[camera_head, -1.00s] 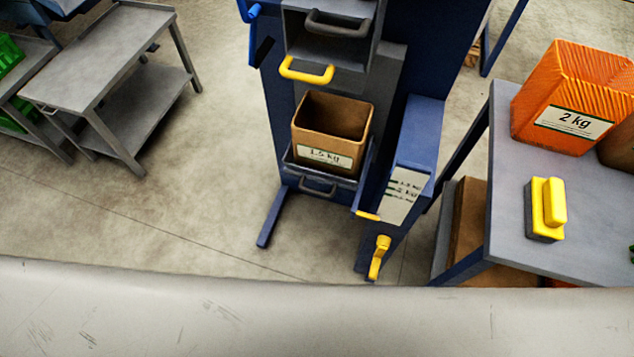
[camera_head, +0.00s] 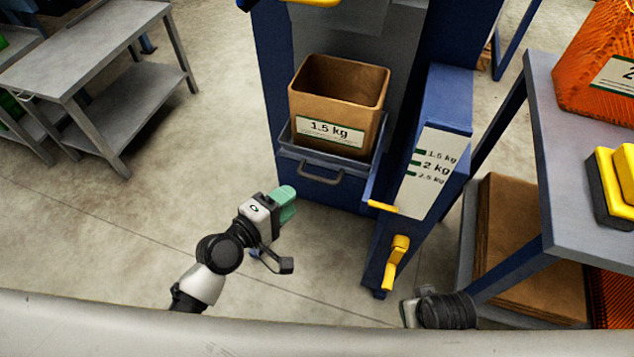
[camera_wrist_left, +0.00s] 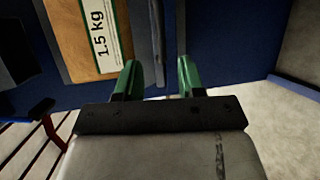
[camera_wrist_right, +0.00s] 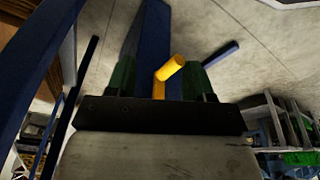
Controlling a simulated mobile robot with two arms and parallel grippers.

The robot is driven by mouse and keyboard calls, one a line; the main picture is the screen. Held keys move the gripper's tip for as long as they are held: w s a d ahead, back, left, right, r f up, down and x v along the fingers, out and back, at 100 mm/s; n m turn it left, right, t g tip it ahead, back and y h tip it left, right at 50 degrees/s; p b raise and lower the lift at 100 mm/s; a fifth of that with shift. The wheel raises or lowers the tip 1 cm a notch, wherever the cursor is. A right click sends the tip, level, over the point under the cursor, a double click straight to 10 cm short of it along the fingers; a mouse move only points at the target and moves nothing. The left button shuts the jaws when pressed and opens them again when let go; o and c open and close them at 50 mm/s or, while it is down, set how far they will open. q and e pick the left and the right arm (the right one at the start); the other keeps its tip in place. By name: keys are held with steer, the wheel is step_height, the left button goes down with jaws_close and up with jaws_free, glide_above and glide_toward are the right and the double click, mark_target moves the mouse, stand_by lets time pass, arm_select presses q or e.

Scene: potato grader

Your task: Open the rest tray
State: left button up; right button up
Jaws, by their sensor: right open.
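The rest tray (camera_head: 285,135) is a blue-grey tray low on the blue machine. A grey bar handle (camera_head: 323,174) is on its front, and it holds a brown 1.5 kg bag (camera_head: 330,130). My left gripper (camera_head: 287,204) is below and left of the handle in the head view. In the left wrist view its green fingers (camera_wrist_left: 159,78) are open and empty, with the grey handle (camera_wrist_left: 158,42) ahead between them, apart from them. My right gripper (camera_head: 408,312) shows only partly in the head view. Its fingers (camera_wrist_right: 159,78) are open, near a yellow crank handle (camera_wrist_right: 169,70).
The machine's yellow crank (camera_head: 396,262) and a scale panel (camera_head: 428,172) stand right of the tray. A grey table (camera_head: 570,190) with an orange sack (camera_head: 600,85) is at the right. A grey bench (camera_head: 85,50) is at the left. Floor in front is clear.

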mark_target(315, 180)
arm_select(q)
steer(key=b+x, duration=0.1)
steer(key=x, duration=0.7)
steer(key=shift+w+d+f, duration=0.15)
steer(key=shift+w+d, duration=0.05)
steer(key=shift+w, duration=0.1)
steer(key=shift+w+d+f, duration=0.1)
steer(key=shift+w+d, duration=0.25)
steer(key=shift+w, duration=0.1)
arm_select(e)
steer(key=shift+w+v, duration=0.2)
steer(key=shift+v, duration=0.95)
steer(key=shift+w+v, duration=0.25)
steer(key=shift+v, duration=0.9)
steer(key=shift+r, duration=0.15)
arm_select(q)
jaws_close()
